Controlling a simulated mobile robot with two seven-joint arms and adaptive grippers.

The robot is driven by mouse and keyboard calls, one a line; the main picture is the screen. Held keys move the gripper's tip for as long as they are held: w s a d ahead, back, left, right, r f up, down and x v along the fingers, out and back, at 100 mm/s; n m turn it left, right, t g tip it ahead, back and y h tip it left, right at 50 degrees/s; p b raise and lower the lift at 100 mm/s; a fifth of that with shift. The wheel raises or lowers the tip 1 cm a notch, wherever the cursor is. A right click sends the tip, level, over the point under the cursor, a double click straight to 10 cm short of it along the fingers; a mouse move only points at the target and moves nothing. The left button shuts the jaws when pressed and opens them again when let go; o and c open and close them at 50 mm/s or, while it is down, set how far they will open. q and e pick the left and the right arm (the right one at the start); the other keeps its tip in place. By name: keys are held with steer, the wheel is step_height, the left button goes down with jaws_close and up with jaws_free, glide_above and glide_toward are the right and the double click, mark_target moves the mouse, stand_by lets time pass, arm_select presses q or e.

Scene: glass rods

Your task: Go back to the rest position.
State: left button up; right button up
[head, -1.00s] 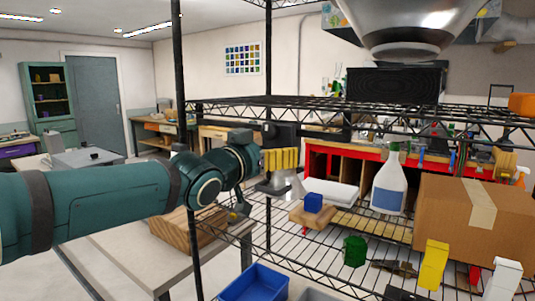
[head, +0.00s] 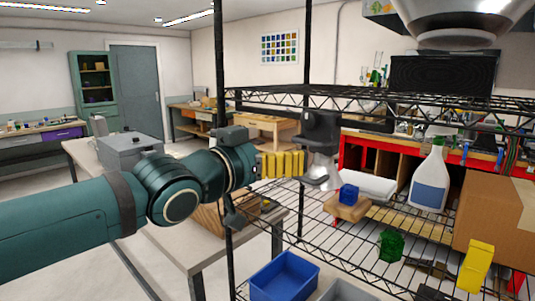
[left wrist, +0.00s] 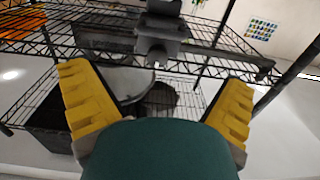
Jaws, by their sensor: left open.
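My left gripper (head: 298,164) has yellow-padded fingers and is in front of the wire rack, at about mid-height in the head view. In the left wrist view its fingers (left wrist: 156,78) are spread wide, with nothing held between them. A dark grey clamp-like fixture (head: 320,128) is just right of the fingertips in the head view, close to a rack post. It also shows ahead of the open fingers in the left wrist view (left wrist: 160,32).
The wire rack (head: 330,98) has black posts and open shelves. Its lower shelf holds a blue block (head: 348,194), a green piece (head: 391,245), a spray bottle (head: 430,178) and a cardboard box (head: 490,220). A blue bin (head: 284,278) is low in front. A table (head: 150,245) lies below my left arm.

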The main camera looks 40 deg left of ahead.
arm_select(q)
steer(key=shift+s, duration=0.6)
steer(key=w+d+f+g+h, duration=0.1)
steer(key=w+d+f+g, duration=0.25)
steer(key=f, duration=0.75)
steer(key=w+d+f+g, duration=0.2)
steer(key=w+d+f, duration=0.2)
steer(key=f, duration=0.6)
steer(key=w+d+f+g+h, duration=0.1)
steer(key=w+d+f+g, duration=0.25)
steer(key=f, duration=0.75)
steer(key=s+d+f+n+g, duration=0.1)
steer(key=s+f, duration=0.4)
steer(key=f, duration=0.5)
steer(key=s+d+f+g, duration=0.4)
steer(key=s+d+f, duration=0.1)
steer(key=f, duration=0.5)
steer(key=s+d+f+n+g, duration=0.1)
steer(key=s+d+f+g, duration=0.1)
steer(key=s+f, duration=0.4)
step_height(320, 180, down, 4)
steer(key=shift+s+d+f+n, duration=0.2)
steer(key=shift+s+d+n, duration=0.15)
steer(key=shift+d, duration=0.25)
